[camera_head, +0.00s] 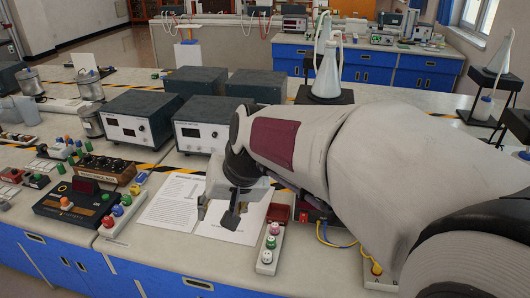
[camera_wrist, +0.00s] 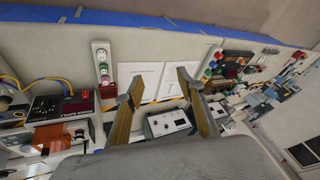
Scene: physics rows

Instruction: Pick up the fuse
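I cannot make out a fuse for certain in either view; it may be too small or hidden. My gripper (camera_head: 232,212) is above the bench, over the printed sheets, in the head view. In the wrist view my gripper (camera_wrist: 158,90) shows two fingers wide apart with nothing between them but the sheets below. A strip with several coloured terminals (camera_head: 271,240) lies just right of my gripper; the terminal strip also shows in the wrist view (camera_wrist: 103,65). A small red box (camera_head: 278,212) is beside it.
Printed sheets (camera_head: 172,204) lie flat on the bench. Two meter boxes (camera_head: 137,128) stand behind, and a black panel (camera_head: 75,201) with a terminal strip (camera_head: 121,213) is left.

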